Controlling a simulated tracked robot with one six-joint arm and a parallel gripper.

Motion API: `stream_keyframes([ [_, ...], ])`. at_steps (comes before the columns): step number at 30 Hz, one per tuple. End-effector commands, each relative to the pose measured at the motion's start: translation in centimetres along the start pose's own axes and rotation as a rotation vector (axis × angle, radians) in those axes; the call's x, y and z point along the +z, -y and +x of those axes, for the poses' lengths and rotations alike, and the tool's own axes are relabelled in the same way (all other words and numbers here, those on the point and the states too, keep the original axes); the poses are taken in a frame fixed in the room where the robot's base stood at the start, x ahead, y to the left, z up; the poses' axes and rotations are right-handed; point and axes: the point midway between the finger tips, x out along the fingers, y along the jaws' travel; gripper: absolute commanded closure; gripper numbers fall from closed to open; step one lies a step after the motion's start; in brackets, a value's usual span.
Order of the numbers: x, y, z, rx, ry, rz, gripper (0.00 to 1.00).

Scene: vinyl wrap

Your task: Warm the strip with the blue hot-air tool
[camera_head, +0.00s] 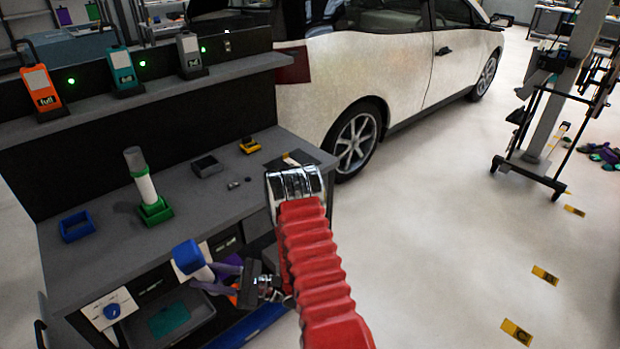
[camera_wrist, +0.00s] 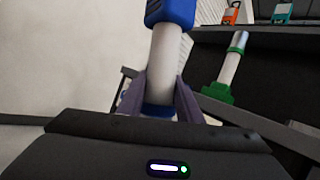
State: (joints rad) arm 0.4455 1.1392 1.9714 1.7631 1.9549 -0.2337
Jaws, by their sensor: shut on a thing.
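The blue hot-air tool (camera_head: 188,257) has a blue head and a white cylindrical body. My gripper (camera_head: 205,277) is shut around its white body, in front of the workbench. In the wrist view the tool (camera_wrist: 163,60) stands between the purple fingers of my gripper (camera_wrist: 160,88), its blue head at the top edge. A dark red patch (camera_head: 293,66) on the rear of the white car may be the strip; my red arm sleeve is below it. The tool is apart from this patch.
A grey workbench (camera_head: 105,265) holds an empty blue holder (camera_head: 77,227) and a white tool (camera_head: 146,186) in a green holder (camera_head: 155,211). The white car (camera_head: 390,65) stands behind. Open floor lies to the right, with a wheeled stand (camera_head: 530,165).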

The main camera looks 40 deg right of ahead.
Motion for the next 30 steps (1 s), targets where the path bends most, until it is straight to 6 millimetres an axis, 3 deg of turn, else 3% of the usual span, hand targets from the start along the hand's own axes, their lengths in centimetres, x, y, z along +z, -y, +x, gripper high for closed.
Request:
stream_keyframes([
  [8,1.9,1.8,0.0,-0.042,-0.016,-0.040,1.00],
  [17,7.3,6.7,-1.4,-0.142,-0.088,-0.197,1.00],
  [23,10.5,9.1,-2.8,-0.116,-0.177,-0.391,1.00],
  [30,12.7,10.4,-3.9,0.076,-0.322,-0.748,1.00],
])
